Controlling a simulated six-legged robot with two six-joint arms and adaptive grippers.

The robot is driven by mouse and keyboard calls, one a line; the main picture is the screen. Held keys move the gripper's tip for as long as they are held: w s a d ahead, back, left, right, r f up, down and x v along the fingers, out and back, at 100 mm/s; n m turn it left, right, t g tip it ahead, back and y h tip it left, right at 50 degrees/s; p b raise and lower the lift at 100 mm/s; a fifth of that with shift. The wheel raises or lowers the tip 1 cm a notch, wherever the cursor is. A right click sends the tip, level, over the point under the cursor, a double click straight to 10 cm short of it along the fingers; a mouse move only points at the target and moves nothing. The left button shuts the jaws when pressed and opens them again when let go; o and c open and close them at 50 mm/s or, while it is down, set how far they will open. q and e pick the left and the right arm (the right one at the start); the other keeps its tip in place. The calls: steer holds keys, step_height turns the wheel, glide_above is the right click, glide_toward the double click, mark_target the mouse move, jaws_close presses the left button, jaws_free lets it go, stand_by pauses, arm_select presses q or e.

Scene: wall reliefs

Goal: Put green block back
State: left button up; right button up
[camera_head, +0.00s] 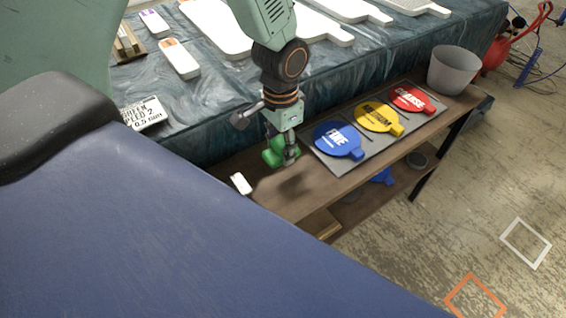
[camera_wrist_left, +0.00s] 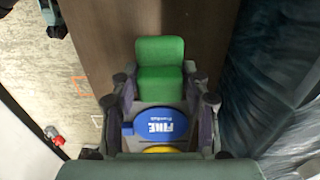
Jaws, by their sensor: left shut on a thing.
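The green block (camera_head: 272,157) is at the end of my left arm, over the left part of the wooden bench in the head view. My left gripper (camera_head: 290,152) points down and is shut on it. In the left wrist view the green block (camera_wrist_left: 160,66) sits between the fingertips of my left gripper (camera_wrist_left: 160,90). I cannot tell whether the block touches the bench top. My right gripper is not in view.
On the wooden bench (camera_head: 305,198), a grey mat holds blue (camera_head: 338,140), yellow (camera_head: 379,118) and red (camera_head: 413,100) discs. A grey bucket (camera_head: 455,70) stands at the far end. A small white piece (camera_head: 241,184) lies near the front. White panels lie on the draped table behind.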

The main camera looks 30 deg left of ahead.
mark_target(280, 170)
arm_select(q)
steer(key=shift+a+f, duration=0.15)
steer(key=shift+f, duration=0.6)
step_height(280, 170, down, 3)
steer(key=shift+s+r+b, duration=0.1)
steer(key=shift+s+b, duration=0.05)
steer(key=shift+b, duration=0.6)
steer(key=shift+f, duration=0.35)
steer(key=o, duration=1.1)
steer(key=shift+f, duration=0.15)
steer(key=shift+r, duration=0.2)
